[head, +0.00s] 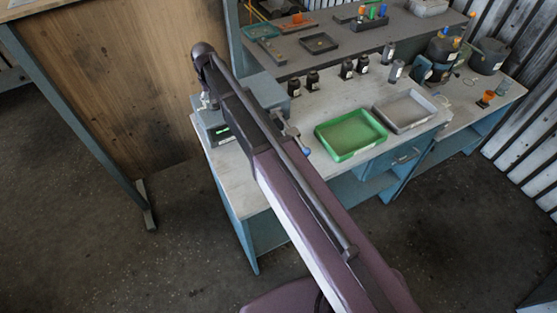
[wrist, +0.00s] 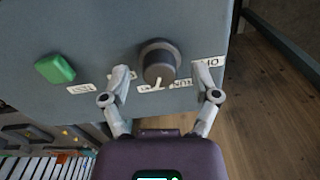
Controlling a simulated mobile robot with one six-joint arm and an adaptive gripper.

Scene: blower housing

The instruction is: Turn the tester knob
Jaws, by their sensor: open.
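The tester knob (wrist: 160,60) is a dark round knob on the grey tester panel (wrist: 105,25) in the wrist view. Printed labels sit below it, among them RUN (wrist: 181,83) and OFF (wrist: 208,63). A white mark shows at the knob's lower edge. My gripper (wrist: 168,84) is open, with one finger on each side of the knob; I cannot tell whether either finger touches it. A green button (wrist: 55,68) is left of the knob, above a TEST label. In the head view the tester (head: 217,130) is at the bench's left end, partly hidden by my arm.
The bench (head: 290,125) holds a green tray (head: 350,135), a grey tray (head: 405,110) and several dark bottles (head: 347,69). A raised shelf (head: 345,40) behind carries small parts. A wooden panel (head: 120,80) stands left of the bench, with open floor between.

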